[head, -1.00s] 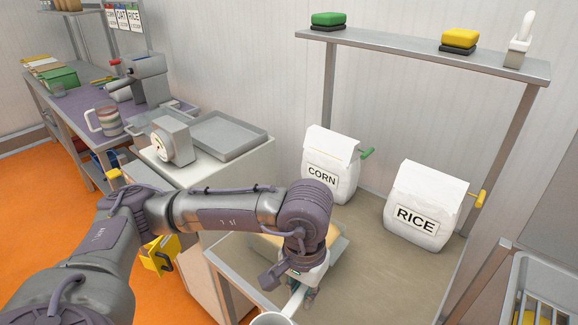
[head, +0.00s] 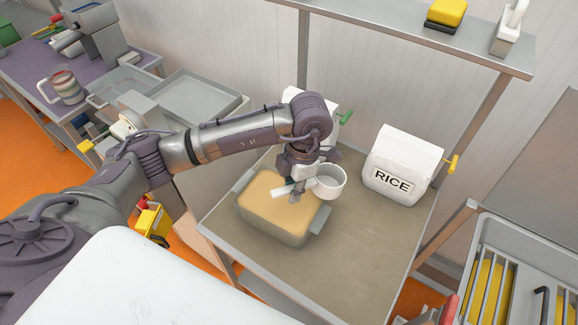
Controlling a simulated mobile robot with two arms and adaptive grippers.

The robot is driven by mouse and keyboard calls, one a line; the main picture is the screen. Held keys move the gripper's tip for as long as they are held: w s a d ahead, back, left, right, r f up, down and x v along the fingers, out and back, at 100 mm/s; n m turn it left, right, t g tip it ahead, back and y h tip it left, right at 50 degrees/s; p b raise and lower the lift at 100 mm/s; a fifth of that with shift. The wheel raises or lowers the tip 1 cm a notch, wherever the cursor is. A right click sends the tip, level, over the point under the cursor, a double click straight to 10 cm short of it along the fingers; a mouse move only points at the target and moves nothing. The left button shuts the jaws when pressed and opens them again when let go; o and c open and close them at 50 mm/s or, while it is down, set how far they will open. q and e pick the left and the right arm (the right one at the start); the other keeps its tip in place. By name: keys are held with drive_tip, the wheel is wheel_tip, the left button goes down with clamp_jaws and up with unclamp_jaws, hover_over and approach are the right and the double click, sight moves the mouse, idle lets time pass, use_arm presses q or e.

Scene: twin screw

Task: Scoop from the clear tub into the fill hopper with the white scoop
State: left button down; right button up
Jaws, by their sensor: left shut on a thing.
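My left gripper (head: 297,184) is shut on the handle of the white scoop (head: 330,182). The scoop's round cup is on the right of the fingers, with its open side up; its inside is too small to read. The clear tub (head: 270,229) stands on the metal table, filled with tan grain or powder. The gripper and scoop are over the tub's far right part; the exact height is hard to tell. My right gripper is out of view. I cannot surely identify the fill hopper; a metal bin with bars over yellow stuff (head: 508,270) is at the right.
A RICE bag (head: 402,168) with a yellow clip stands right of the tub. Another white bag (head: 322,104) is partly hidden behind my arm. An overhead shelf (head: 420,39) crosses the back. The table's front right is clear.

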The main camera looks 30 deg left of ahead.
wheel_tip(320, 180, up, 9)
drive_tip(key=p, duration=0.8)
use_arm(q)
drive_tip(key=f+n+h+b, duration=0.1)
drive_tip(key=f+n+b, duration=0.2)
drive_tip(key=n, duration=0.3)
drive_tip(key=w+a+f+n+h+b, duration=0.1)
drive_tip(key=f+n+b, duration=0.3)
drive_tip(key=n, duration=0.2)
drive_tip(key=a+f+n+h+b, duration=0.1)
drive_tip(key=f+n+b, duration=0.3)
drive_tip(key=n, duration=0.3)
drive_tip(key=shift+w+f+h, duration=0.25)
drive_tip(key=shift+h, duration=0.05)
drive_tip(key=shift+w+a+f, duration=0.1)
drive_tip(key=shift+f, duration=0.15)
drive_tip(key=shift+w+a+f+b, duration=0.3)
drive_tip(key=shift+w+a+b, duration=0.05)
drive_tip(key=shift+a+b, duration=0.25)
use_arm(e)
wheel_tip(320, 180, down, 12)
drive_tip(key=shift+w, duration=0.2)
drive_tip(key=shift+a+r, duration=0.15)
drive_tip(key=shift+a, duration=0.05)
use_arm(q)
drive_tip(key=shift+r, duration=0.2)
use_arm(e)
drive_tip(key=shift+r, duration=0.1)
